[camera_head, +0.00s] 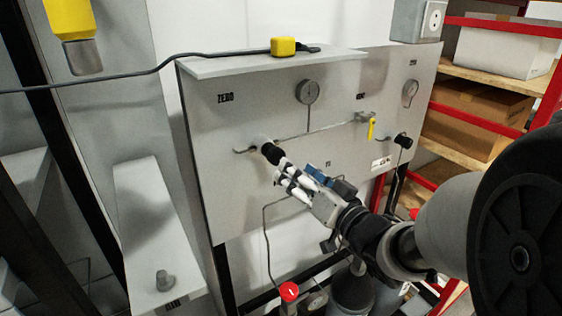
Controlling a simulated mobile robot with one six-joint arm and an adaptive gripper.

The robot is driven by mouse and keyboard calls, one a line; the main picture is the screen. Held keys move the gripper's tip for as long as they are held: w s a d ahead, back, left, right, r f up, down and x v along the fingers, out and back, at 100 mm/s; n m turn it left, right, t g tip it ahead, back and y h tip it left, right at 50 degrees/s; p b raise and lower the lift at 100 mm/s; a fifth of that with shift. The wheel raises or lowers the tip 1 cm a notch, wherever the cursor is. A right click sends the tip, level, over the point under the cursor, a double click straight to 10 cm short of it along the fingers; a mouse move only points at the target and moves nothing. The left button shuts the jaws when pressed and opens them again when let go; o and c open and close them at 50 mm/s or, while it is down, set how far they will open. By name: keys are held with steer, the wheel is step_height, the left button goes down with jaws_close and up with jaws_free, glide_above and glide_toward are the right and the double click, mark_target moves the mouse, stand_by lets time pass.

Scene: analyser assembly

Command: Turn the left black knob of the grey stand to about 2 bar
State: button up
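The grey stand's upright panel (230,190) fills the middle of the view. The left black knob (269,151) sticks out of it below the "ZERO" label, beside a short bent pipe. A round gauge (307,91) is above and to the right of it; its reading is too small to make out. My gripper (281,172) points up and left at the knob, with its fingertips at or just in front of the knob's lower right end. I cannot tell whether they touch it or how far apart they are. The right black knob (404,141) is at the panel's right side.
A yellow-handled valve (371,128) and a second gauge (410,89) are on the right of the panel. A shelf (240,66) with a yellow device (283,46) juts out above. A red knob (289,291) is below. Wooden shelves (480,86) stand right.

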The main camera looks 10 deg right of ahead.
steer(key=v, duration=0.3)
steer(key=shift+w, duration=0.1)
steer(key=s+d+f+g+h+b, duration=0.4)
steer(key=s+f+g+h+b, duration=0.15)
steer(key=f+h, duration=0.25)
steer(key=s+a+f+n+g+y+b, duration=0.1)
steer(key=s+a+f+g, duration=0.2)
steer(key=s, duration=0.6)
steer(key=s+a+f+n+g+y+b, duration=0.1)
steer(key=s+a+f+g, duration=0.3)
steer(key=s, duration=0.6)
steer(key=shift+a+f, duration=0.45)
steer(key=shift+f, duration=0.15)
